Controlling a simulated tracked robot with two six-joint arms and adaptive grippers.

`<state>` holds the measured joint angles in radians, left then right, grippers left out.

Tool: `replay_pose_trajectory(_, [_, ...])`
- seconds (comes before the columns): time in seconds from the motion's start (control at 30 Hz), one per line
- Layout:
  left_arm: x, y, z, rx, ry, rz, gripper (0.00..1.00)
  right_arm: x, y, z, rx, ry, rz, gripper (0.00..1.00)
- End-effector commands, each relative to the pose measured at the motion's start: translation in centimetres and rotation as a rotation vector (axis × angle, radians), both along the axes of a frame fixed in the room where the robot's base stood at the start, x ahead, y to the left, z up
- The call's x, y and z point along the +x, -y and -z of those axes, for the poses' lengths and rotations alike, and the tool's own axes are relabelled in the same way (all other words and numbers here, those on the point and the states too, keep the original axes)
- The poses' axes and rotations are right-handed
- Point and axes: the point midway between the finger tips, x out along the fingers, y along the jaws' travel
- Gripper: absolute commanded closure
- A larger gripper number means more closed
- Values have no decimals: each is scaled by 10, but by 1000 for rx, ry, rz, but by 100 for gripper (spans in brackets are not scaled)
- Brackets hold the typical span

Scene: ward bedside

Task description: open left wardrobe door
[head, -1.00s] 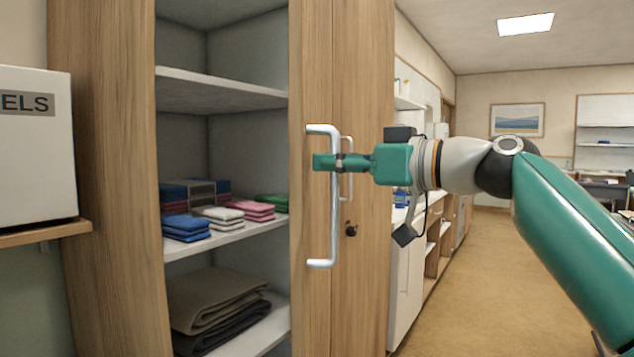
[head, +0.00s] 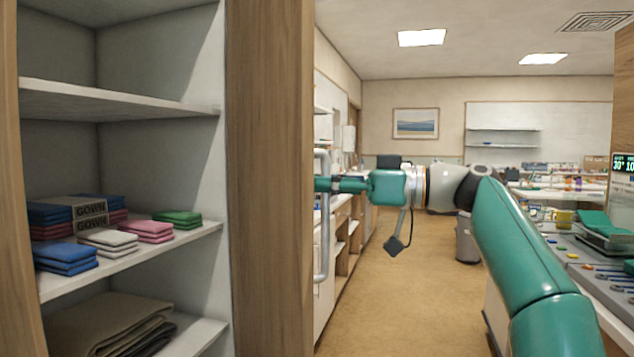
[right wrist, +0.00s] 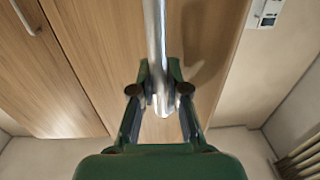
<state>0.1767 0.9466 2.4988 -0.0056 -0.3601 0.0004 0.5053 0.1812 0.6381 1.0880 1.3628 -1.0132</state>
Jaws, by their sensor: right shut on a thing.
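The wardrobe stands open at the left of the head view, with its shelves (head: 120,100) showing. A wooden door panel (head: 270,180) stands beside the opening, seen at a steep angle. A long silver bar handle (head: 321,250) stands out from its right side. My right gripper (head: 325,184) is shut on this handle. In the right wrist view, the handle bar (right wrist: 156,40) runs between my right gripper's fingers (right wrist: 160,95), in front of the wooden door (right wrist: 215,45). A second wooden panel with its own handle (right wrist: 24,15) lies to the left there. My left gripper is out of view.
Folded cloths (head: 150,230) and a folded blanket (head: 105,325) lie on the shelves. A counter with equipment (head: 590,265) stands at the right. A grey bin (head: 466,240) stands farther back. Open floor (head: 400,300) lies between.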

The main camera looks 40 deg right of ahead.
Motion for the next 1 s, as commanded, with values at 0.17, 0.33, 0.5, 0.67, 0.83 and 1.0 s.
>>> replay_pose_trajectory(0.17, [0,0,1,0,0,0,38,1,-2,5,-4,-13,-8,100])
replay_pose_trajectory(0.33, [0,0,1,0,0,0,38,1,-2,4,-3,-10,-8,63])
replay_pose_trajectory(0.5, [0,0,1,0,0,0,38,1,-3,3,-2,-7,-8,60])
replay_pose_trajectory(0.67, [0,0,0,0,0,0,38,0,-2,2,-3,-6,-7,60])
replay_pose_trajectory(0.83, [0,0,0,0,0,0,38,-8,5,2,-3,-5,-4,60])
replay_pose_trajectory(1.0, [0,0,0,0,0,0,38,-31,21,3,-3,-8,-1,60])
